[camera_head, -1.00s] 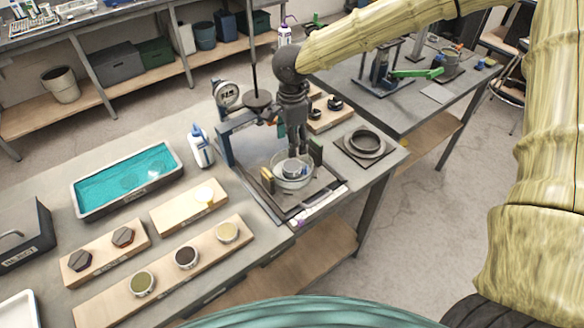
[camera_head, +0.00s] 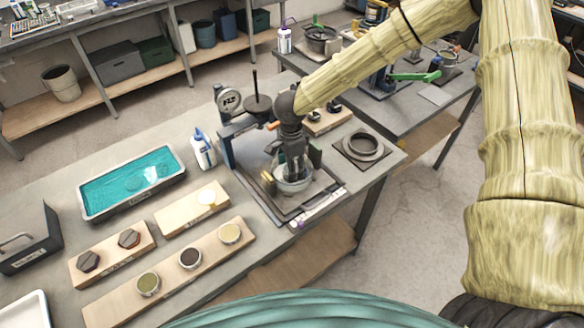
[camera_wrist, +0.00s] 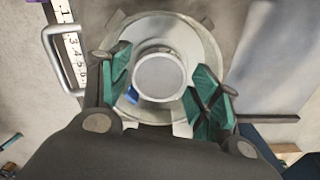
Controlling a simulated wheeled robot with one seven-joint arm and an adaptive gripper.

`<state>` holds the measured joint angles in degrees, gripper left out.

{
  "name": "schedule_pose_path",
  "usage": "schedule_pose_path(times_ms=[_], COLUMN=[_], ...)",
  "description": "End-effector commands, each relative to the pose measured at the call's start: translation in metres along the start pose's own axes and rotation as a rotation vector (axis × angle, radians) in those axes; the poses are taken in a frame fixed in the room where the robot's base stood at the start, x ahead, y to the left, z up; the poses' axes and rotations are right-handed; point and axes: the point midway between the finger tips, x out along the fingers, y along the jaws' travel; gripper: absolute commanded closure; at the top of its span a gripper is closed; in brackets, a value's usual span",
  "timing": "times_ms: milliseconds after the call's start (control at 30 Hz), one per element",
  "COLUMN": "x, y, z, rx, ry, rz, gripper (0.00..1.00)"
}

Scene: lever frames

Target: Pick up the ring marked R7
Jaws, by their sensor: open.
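A pale grey ring-shaped piece with a bright rim (camera_wrist: 160,76) sits inside a round, clear-walled dish (camera_wrist: 203,38) in the wrist view. I cannot read an R7 mark on it. My gripper (camera_wrist: 162,70) is open, with one green-padded finger on each side of the piece and visible gaps between. In the head view my gripper (camera_head: 293,170) points down into the dish (camera_head: 296,187), and its fingers mostly hide the piece. A small blue part (camera_wrist: 132,95) shows beside the piece, at its lower left.
The dish stands on a dark framed base (camera_head: 318,197) with a gauge (camera_head: 229,100) behind. A larger dark ring (camera_head: 362,146) lies on a square plate to the right. A teal-filled tray (camera_head: 132,182), a white bottle (camera_head: 203,150) and wooden blocks (camera_head: 165,273) stand left.

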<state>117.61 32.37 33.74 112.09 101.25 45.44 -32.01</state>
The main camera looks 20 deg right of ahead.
Motion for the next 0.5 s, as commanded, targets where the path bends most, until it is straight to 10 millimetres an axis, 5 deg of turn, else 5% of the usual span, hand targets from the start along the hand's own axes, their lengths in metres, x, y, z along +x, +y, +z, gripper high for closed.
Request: schedule_pose_path(times_ms=[300,500], x=[0.0030,0.0029], y=[-0.0002,0.0000], z=[0.0001,0.0001], rx=[-0.001,-0.001], ry=[0.000,0.000], rz=[-0.001,-0.001], gripper=[0.39,0.76])
